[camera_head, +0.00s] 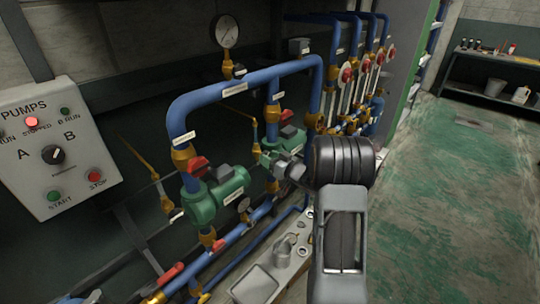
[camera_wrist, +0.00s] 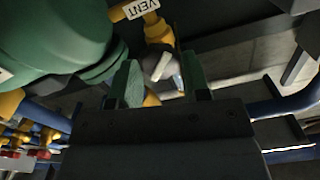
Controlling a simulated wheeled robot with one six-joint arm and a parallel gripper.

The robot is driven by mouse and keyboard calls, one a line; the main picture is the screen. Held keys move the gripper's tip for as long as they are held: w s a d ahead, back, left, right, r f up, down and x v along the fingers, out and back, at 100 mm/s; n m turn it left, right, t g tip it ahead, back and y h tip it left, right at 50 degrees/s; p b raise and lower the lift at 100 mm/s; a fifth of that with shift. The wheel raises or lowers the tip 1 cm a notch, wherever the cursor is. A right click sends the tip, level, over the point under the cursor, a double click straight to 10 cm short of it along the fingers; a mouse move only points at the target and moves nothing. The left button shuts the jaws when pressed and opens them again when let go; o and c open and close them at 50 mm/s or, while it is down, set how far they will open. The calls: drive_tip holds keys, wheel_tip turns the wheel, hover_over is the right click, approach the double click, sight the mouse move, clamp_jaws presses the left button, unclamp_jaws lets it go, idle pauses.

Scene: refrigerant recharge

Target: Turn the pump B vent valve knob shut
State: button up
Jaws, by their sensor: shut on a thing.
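The vent valve (camera_wrist: 156,30) is a brass fitting under a white VENT tag (camera_wrist: 141,8) in the wrist view. Its grey knob (camera_wrist: 161,66) with a pale lever-like mark shows between the two green-padded fingers of my gripper (camera_wrist: 163,78). My gripper is shut on the knob; the exact contact is partly hidden by the fingers. The green pump body (camera_wrist: 55,35) fills the upper left of that view. In the head view, the farther green pump (camera_head: 291,139) stands behind my wrist, and my arm hides the knob there.
The nearer green pump (camera_head: 217,193) and blue pipes (camera_head: 245,80) stand left of my arm. A control panel (camera_head: 55,150) with a selector between A and B hangs at left. A tray (camera_head: 258,284) lies below. The green floor (camera_head: 450,200) at right is clear.

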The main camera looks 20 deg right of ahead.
drive_tip(key=shift+r+m+p, duration=0.15)
drive_tip(key=shift+m+p, duration=0.2)
drive_tip(key=shift+m, duration=0.05)
drive_tip(key=shift+m+p, duration=1.75)
drive_tip(key=shift+m, duration=0.15)
drive_tip(key=m+p, duration=0.3)
drive_tip(key=o, duration=0.9)
drive_tip(key=shift+m, duration=0.3)
